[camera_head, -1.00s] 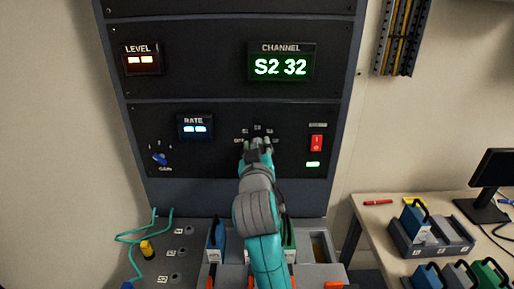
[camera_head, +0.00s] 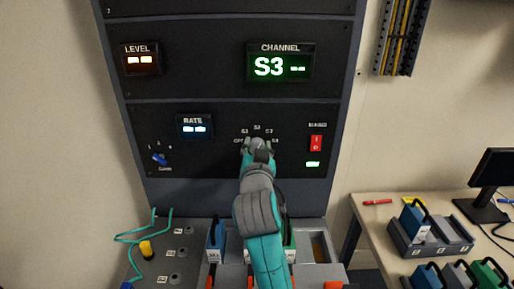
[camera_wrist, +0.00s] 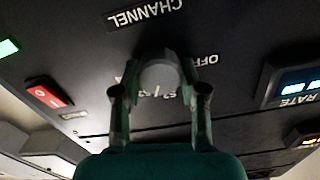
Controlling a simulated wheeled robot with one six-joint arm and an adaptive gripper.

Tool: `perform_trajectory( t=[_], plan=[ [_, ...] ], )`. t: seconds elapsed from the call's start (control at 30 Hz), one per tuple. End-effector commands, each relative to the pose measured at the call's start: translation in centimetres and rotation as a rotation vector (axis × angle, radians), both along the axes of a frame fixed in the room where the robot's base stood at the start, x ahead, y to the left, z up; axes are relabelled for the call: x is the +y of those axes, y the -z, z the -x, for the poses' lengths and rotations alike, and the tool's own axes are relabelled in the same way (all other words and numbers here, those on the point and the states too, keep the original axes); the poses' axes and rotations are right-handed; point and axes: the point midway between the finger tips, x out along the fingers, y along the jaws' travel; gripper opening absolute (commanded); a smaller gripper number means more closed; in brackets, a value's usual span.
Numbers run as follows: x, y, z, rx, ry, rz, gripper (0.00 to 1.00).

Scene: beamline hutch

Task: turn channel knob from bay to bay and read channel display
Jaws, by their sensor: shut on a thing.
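The channel knob (camera_wrist: 160,76) is a round grey knob between my gripper's fingers in the wrist view. My gripper (camera_head: 258,147) is shut on the knob at the lower panel, with the arm reaching up from below. In the head view the gripper covers most of the knob and some of the printed position marks (camera_head: 257,128) around it. The knob's pointer is not clear to me.
Left of the knob are the RATE display (camera_head: 195,127) and a blue gain knob (camera_head: 160,159). Right of it is a red rocker switch (camera_head: 316,143) above a lit green lamp (camera_head: 313,164). Blue and green modules stand on the ledge below, beside my arm. A side table (camera_head: 374,211) stands right.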

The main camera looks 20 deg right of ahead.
Motion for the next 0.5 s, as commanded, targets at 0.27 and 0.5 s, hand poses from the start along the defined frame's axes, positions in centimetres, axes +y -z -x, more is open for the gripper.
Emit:
perform_trajectory(
  t=[0.27, 0.5],
  plan=[
    [-0.05, 0.05, 0.04, -0.046, 0.000, -0.144, 0.07],
    [-0.07, 0.07, 0.04, -0.064, 0.000, -0.199, 0.07]
  ],
)
